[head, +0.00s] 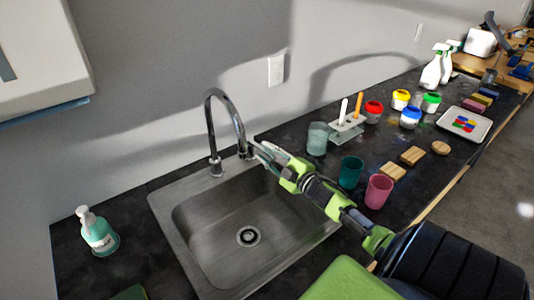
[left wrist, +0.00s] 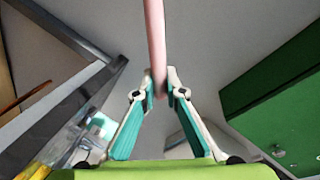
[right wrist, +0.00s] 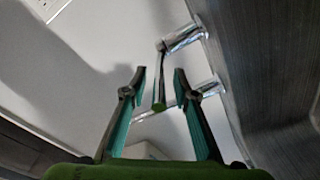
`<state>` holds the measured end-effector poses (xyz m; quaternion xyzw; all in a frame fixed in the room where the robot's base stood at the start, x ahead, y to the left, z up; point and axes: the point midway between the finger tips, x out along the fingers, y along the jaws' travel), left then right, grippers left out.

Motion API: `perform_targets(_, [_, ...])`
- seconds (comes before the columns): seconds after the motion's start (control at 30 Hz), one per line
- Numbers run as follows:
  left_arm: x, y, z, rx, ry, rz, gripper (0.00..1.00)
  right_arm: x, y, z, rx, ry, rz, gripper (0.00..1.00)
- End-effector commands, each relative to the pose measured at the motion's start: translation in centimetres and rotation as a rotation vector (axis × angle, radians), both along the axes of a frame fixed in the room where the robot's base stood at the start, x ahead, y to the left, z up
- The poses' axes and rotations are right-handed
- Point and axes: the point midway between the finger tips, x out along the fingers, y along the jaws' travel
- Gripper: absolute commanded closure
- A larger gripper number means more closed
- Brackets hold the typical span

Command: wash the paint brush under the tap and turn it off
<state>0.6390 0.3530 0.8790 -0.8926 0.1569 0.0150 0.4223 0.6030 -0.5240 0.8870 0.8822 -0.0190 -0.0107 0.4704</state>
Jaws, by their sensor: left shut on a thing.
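The tap (head: 211,125) arches over the grey sink (head: 180,245); I cannot make out running water in the head view. My right gripper (head: 262,150) is at the tap's right side, above the sink's back right corner. In the right wrist view, the right gripper (right wrist: 159,82) is open, and a slim metal tap lever (right wrist: 160,80) shows between its fingers; I cannot tell if they touch it. My left gripper (left wrist: 162,85) shows only in the left wrist view, shut on a pink stick, the paint brush (left wrist: 156,40). The brush's far end is cut off by the frame.
A soap bottle (head: 98,232) stands left of the sink. Right of it are a glass (head: 318,138), a teal cup (head: 350,172), a pink cup (head: 378,191), a brush stand (head: 347,130) and paint jars (head: 411,116). A white cabinet (head: 45,50) hangs at upper left.

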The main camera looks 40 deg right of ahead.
Motion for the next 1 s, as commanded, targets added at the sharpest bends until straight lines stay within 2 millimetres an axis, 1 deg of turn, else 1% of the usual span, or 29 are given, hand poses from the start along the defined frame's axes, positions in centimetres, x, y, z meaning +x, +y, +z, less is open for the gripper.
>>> perform_targets(0.27, [0.0,0.0,0.0,0.0,0.0,0.0,1.0,0.1,0.0,0.0,0.0,0.001,-0.001,0.73])
perform_targets(0.3, [0.0,0.0,0.0,0.0,0.0,0.0,1.0,0.1,0.0,0.0,0.0,0.001,-0.001,0.78])
perform_targets(0.37, [0.0,0.0,0.0,0.0,0.0,0.0,1.0,0.1,0.0,0.0,0.0,0.0,0.0,0.94])
perform_targets(0.4, [0.0,0.0,0.0,0.0,0.0,0.0,1.0,0.1,0.0,0.0,0.0,0.0,0.0,1.0])
perform_targets(0.67, [0.0,0.0,-0.3,0.0,0.0,0.0,1.0,0.1,-0.2,-0.2,-0.003,0.001,0.011,1.0])
perform_targets(0.87, [0.0,0.0,-2.1,0.0,0.0,0.0,1.0,0.2,-1.3,-0.4,-0.01,-0.001,0.099,1.0])
perform_targets(1.0, [0.0,0.0,-3.9,0.0,0.0,0.0,1.0,0.2,-2.1,-0.7,-0.009,-0.001,0.176,1.0])
